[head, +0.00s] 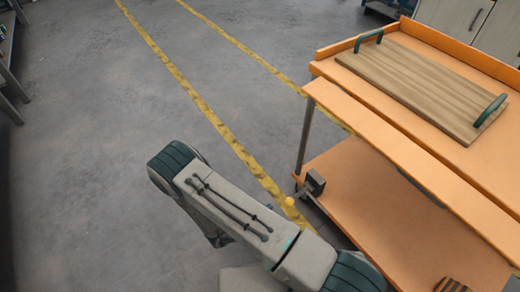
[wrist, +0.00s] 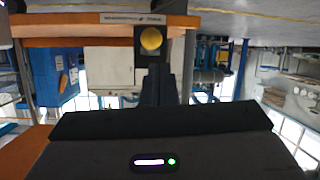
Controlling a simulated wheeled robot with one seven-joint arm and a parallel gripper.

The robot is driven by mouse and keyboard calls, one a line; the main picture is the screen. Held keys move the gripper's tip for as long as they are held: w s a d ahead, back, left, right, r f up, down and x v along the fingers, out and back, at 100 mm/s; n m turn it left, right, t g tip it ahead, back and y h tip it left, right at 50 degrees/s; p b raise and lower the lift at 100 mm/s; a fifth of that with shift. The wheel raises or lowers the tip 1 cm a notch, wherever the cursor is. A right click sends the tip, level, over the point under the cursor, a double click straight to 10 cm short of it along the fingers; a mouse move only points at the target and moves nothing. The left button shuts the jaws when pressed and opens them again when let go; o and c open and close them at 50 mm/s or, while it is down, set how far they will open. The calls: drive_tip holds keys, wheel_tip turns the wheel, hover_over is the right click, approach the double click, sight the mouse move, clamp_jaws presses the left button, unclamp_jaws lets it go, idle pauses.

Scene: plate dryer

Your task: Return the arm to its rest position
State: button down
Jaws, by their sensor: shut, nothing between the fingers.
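My arm reaches across the lower middle of the head view, a pale link with dark green joints. The trolley's orange edge (wrist: 85,30) lies behind the tip in that view.
The orange trolley (head: 328,97) fills the right side. A wooden board (head: 420,85) with two green handles lies on its top. Open grey floor (head: 90,110) with yellow lines spreads to the left. Cabinets (head: 455,15) stand at the back right, and a dark rack (head: 8,60) stands far left.

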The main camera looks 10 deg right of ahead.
drive_tip(key=w+a+r+y+p, duration=0.4)
drive_tip(key=w+r+p, duration=0.1)
drive_tip(key=r, duration=0.5)
drive_tip(key=w+a+r+y+p, duration=0.4)
drive_tip(key=w+r, duration=0.1)
drive_tip(key=r, duration=0.4)
wheel_tip(320, 180, up, 29)
drive_tip(key=n+g+y+p, duration=0.1)
drive_tip(key=n+y+p, duration=0.45)
drive_tip(key=p, duration=0.45)
drive_tip(key=s+d+r+n+g+p, duration=0.1)
drive_tip(key=s+d+r+p, duration=0.3)
drive_tip(key=s+r, duration=0.3)
drive_tip(key=s+d+r+n+g+h+p, duration=0.1)
drive_tip(key=s+d+r+n+p, duration=0.1)
drive_tip(key=s+d+r+p, duration=0.2)
drive_tip(key=s+d+r+n+g+p, duration=0.1)
drive_tip(key=s+d+r+p, duration=0.3)
drive_tip(key=s+d+r, duration=0.3)
drive_tip(key=s+r, duration=0.4)
drive_tip(key=r, duration=0.4)
drive_tip(key=shift+s+d+g+h, duration=0.2)
drive_tip(key=shift+d+g+h, duration=0.1)
drive_tip(key=shift+d+h, duration=0.05)
